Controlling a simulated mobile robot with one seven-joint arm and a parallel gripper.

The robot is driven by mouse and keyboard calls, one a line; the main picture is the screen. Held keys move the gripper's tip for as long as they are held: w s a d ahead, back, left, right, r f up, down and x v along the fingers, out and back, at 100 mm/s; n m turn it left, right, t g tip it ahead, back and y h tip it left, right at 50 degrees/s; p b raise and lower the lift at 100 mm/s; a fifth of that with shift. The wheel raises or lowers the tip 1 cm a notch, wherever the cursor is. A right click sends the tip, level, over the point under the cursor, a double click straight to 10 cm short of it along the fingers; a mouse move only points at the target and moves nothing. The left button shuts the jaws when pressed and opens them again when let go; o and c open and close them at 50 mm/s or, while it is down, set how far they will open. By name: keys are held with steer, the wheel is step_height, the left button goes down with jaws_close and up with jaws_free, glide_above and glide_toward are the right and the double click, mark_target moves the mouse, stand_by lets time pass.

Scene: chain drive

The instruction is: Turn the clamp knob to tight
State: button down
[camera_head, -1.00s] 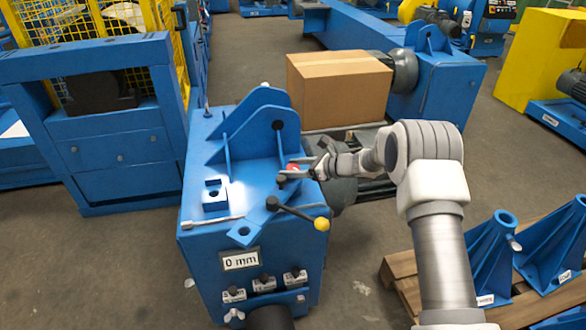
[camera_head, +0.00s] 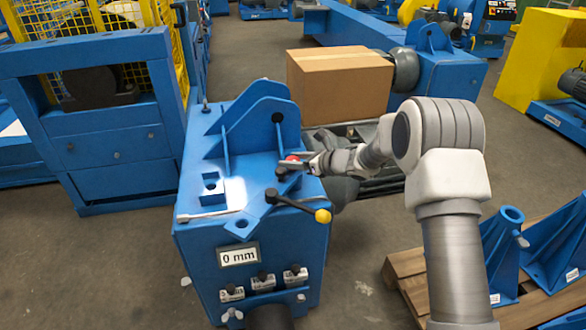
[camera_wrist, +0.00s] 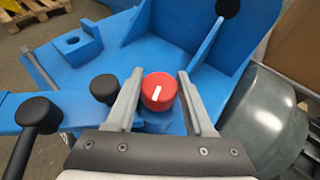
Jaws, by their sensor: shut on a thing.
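The clamp knob is a small red round knob (camera_wrist: 158,80) with a white line on its top. In the wrist view the line runs nearly up and down the picture. My gripper (camera_wrist: 160,92) has one finger on each side of the knob and is shut on it. In the head view, the red knob (camera_head: 292,158) shows only as a small patch beside my gripper (camera_head: 291,165), on top of the blue machine housing (camera_head: 200,245). No tight or loose marking is readable.
A lever with a yellow ball (camera_head: 323,216) sticks out close in front of the knob. Blue upright plates (camera_head: 262,125) stand behind it. A cardboard box (camera_head: 338,88) sits behind my gripper. A "0 mm" sign (camera_head: 238,256) is on the housing front.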

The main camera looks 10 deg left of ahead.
steer(key=m+t+h+b, duration=0.1)
steer(key=b, duration=0.1)
steer(key=shift+f+b, duration=0.1)
steer(key=shift+b, duration=0.3)
steer(key=shift+m+t+b, duration=0.4)
steer(key=shift+m+t, duration=0.2)
steer(key=shift+r+h, duration=0.2)
steer(key=shift+h, duration=0.1)
steer(key=c, duration=0.6)
jaws_free()
steer(key=shift+o, duration=0.2)
steer(key=shift+f, duration=0.1)
steer(key=p+v, duration=0.3)
steer(key=v, duration=1.4)
steer(key=shift+s+d, duration=0.1)
steer(key=shift+d, duration=0.05)
